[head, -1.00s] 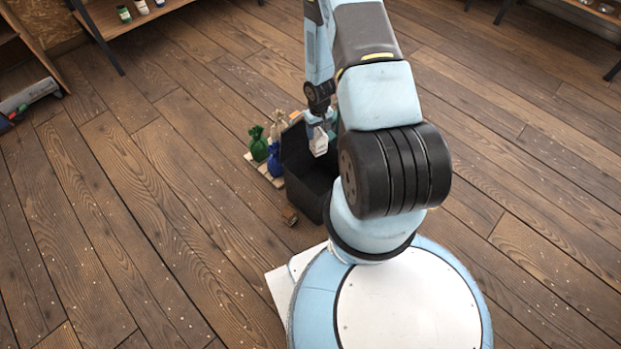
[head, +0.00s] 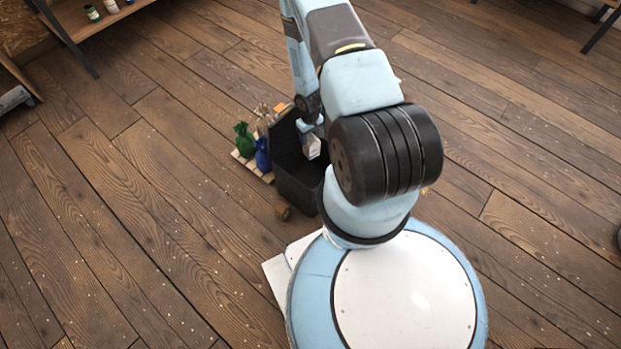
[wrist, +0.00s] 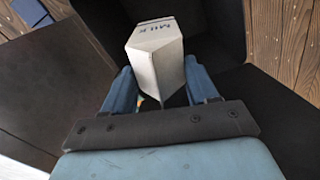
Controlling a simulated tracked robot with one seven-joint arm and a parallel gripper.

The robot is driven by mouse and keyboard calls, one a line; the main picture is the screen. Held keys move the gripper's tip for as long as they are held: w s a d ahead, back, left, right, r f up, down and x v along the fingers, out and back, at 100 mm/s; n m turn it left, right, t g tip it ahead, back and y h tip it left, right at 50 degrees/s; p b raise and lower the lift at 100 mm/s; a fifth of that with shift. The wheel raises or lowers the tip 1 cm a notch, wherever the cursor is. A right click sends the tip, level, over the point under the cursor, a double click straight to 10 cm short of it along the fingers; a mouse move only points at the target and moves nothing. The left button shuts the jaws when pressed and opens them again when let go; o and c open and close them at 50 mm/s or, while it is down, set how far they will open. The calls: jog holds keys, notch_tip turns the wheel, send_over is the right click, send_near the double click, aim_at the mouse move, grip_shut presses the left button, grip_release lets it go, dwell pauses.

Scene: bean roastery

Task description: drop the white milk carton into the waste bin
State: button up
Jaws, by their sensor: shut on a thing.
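The white milk carton (wrist: 158,58) is in my gripper (wrist: 162,95), its printed word MILK showing in the wrist view. Both blue fingers press on its sides. In the head view the carton (head: 311,147) shows small beside my arm, in front of the bin's dark inner wall. The black waste bin (head: 297,186) stands on the floor, partly hidden by my arm. In the wrist view dark bin walls (wrist: 215,22) surround the carton, which appears over or within the bin's opening; its exact height I cannot tell.
A small brown block (head: 283,211) lies on the floor by the bin. A shelf (head: 75,30) stands at the upper left. The floor at left is clear.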

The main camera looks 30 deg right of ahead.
jog(key=shift+f, duration=0.15)
jog(key=o, duration=1.4)
notch_tip(320, 180, up, 14)
jog(key=shift+f, duration=0.15)
